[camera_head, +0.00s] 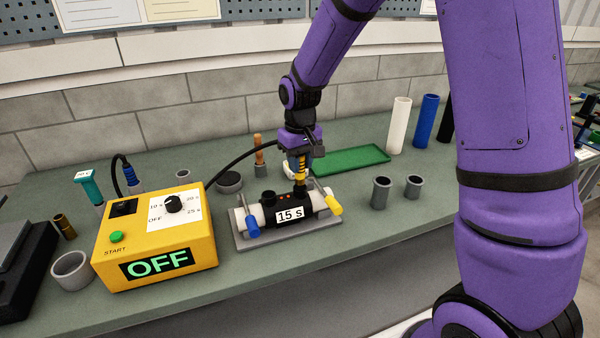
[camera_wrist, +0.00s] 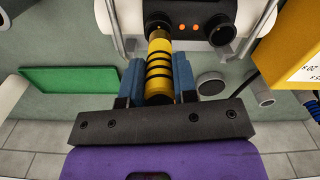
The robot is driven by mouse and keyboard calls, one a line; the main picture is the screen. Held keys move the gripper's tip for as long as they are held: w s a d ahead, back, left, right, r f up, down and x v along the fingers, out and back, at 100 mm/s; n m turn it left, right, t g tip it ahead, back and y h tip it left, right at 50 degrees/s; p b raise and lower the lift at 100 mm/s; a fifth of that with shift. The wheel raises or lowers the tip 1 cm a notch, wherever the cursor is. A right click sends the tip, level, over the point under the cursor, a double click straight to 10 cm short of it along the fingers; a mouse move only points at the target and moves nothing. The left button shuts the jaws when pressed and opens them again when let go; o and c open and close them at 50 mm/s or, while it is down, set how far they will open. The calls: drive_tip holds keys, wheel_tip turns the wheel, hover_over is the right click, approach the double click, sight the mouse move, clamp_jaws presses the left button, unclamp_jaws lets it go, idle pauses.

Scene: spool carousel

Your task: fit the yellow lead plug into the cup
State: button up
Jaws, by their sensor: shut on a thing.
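My gripper (camera_head: 299,167) points down and is shut on the yellow lead plug (camera_head: 300,174), a yellow cylinder with black bands. In the wrist view the plug (camera_wrist: 159,72) sits between the blue fingers (camera_wrist: 158,85). Its lower end is at the cup (camera_wrist: 158,22) on the black fitting (camera_wrist: 190,13). I cannot tell whether the end is inside the cup or just above it. The fitting, labelled "15 s" (camera_head: 290,215), lies on a white pipe. A second, empty-looking cup (camera_wrist: 221,32) stands beside the first; it also shows in the head view (camera_head: 268,197).
A yellow control box (camera_head: 160,240) reading OFF stands to the left, with a black cable (camera_head: 235,163) arching toward my gripper. A green tray (camera_head: 350,160) and grey cups (camera_head: 381,192) lie right.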

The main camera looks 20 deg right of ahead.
drive_tip(key=shift+w+d+f, duration=0.1)
drive_tip(key=shift+w+f, duration=0.15)
drive_tip(key=shift+f, duration=1.55)
drive_tip(key=shift+f, duration=0.15)
drive_tip(key=o, duration=0.9)
drive_tip(key=shift+o, duration=0.2)
wheel_tip(320, 180, up, 12)
drive_tip(key=shift+r, duration=0.25)
